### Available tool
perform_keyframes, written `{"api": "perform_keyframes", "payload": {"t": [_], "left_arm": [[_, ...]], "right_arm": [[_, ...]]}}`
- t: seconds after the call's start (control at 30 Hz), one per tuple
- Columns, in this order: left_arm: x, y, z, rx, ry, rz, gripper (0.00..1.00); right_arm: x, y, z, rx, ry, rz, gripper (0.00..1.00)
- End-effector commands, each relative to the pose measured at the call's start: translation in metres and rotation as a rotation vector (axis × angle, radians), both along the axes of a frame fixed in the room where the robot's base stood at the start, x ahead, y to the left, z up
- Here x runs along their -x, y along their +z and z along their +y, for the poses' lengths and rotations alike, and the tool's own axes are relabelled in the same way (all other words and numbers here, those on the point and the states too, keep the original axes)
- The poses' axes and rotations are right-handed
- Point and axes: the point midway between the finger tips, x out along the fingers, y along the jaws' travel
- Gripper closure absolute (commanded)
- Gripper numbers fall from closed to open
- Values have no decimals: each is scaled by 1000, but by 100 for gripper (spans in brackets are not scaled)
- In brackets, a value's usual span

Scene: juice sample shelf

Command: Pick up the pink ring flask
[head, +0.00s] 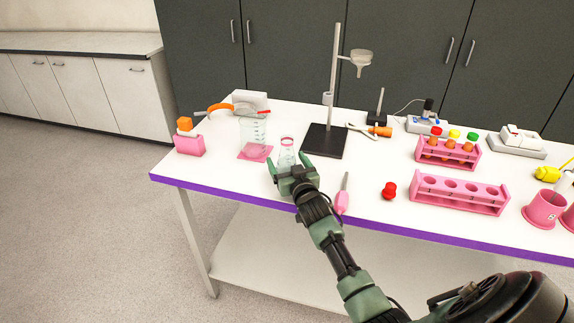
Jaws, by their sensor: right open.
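The pink ring flask (287,146) is a small clear vessel with a pink ring near its top. It stands upright on the white table (371,165), left of the middle. My right gripper (287,165) is open at the flask, with one finger to its left and one to its right. The gripper hides the flask's lower part, and I cannot tell whether the fingers touch it. My left gripper is not in view.
A beaker (254,136) on a pink mat stands just left of the flask. A retort stand (325,141) rises behind right. A pink-handled tool (343,195) and red stopper (389,190) lie right of my gripper. Pink racks (461,197) stand farther right.

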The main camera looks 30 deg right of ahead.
Motion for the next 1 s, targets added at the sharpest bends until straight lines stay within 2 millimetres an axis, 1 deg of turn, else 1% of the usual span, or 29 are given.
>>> {"api": "perform_keyframes", "payload": {"t": [0.13,0.17,0.2,0.27,0.3,0.37,0.4,0.43,0.47,0.8,1.0], "left_arm": [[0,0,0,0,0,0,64],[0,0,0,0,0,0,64],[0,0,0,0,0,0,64],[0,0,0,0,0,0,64],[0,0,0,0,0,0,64],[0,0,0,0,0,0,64],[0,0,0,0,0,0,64],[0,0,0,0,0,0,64],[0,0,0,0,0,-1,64],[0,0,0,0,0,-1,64],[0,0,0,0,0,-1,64]], "right_arm": [[0,0,0,0,0,0,18],[0,0,0,0,0,0,23],[0,0,0,0,0,0,34],[0,0,0,0,0,0,51],[0,0,0,0,0,0,62],[0,0,0,0,0,0,79],[0,0,0,0,0,0,90],[0,0,0,0,0,0,98],[0,2,0,1,1,-3,100],[0,3,0,1,1,-3,100],[0,10,0,2,1,-5,100]]}}
